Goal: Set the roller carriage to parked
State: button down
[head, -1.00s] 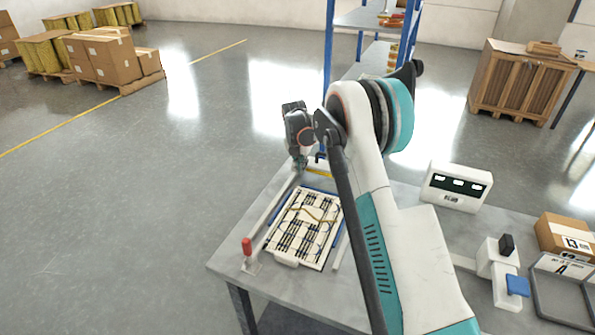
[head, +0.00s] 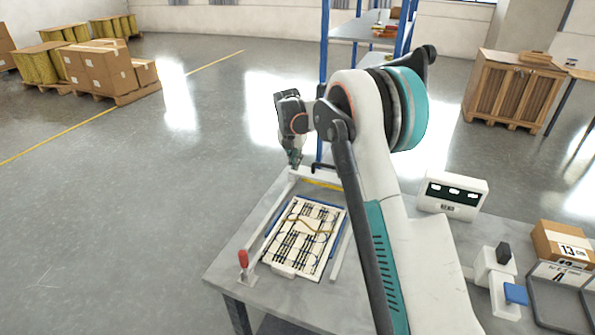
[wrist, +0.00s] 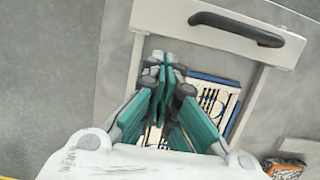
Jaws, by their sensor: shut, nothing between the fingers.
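The roller carriage (head: 325,178) is a white crossbar spanning the far end of the two side rails, beyond the panel. In the wrist view its white beam (wrist: 272,50) carries a black bar handle (wrist: 236,29). The panel (head: 302,240) with dark strips and a blue edge lies between the rails; part of it shows in the wrist view (wrist: 215,100) behind my fingers. My gripper (head: 294,165) is at the far left end of the carriage, above it. In the wrist view my gripper (wrist: 160,62) is shut and empty, its tips left of the handle and apart from it.
A red-knobbed lever (head: 243,258) stands at the table's near left corner. A white display box (head: 452,194), a small device with a blue pad (head: 515,294) and a carton (head: 562,244) are on the right. A blue shelf (head: 324,80) rises behind the table.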

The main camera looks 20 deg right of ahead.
jog(key=shift+v, duration=2.05)
jog(key=s+a+r+m+t+y, duration=0.1)
jog(key=s+r+m, duration=0.65)
jog(key=s, duration=0.45)
jog(key=s+a+r+m+t, duration=0.1)
jog(key=s+r+m+t, duration=0.1)
jog(key=s+r+m, duration=0.75)
jog(key=s+f+m, duration=0.2)
jog(key=s+m, duration=0.1)
jog(key=s, duration=0.5)
jog(key=s+a+f+m+t, duration=0.1)
jog(key=s+f+m, duration=0.2)
jog(key=s, duration=0.5)
jog(key=s+a+f+m+t, duration=0.1)
jog(key=s+f+m, duration=0.1)
jog(key=s+m, duration=0.3)
jog(key=s, duration=0.4)
jog(key=shift+a+f+y, duration=0.2)
jog(key=shift+y, duration=0.2)
jog(key=shift+w, duration=0.1)
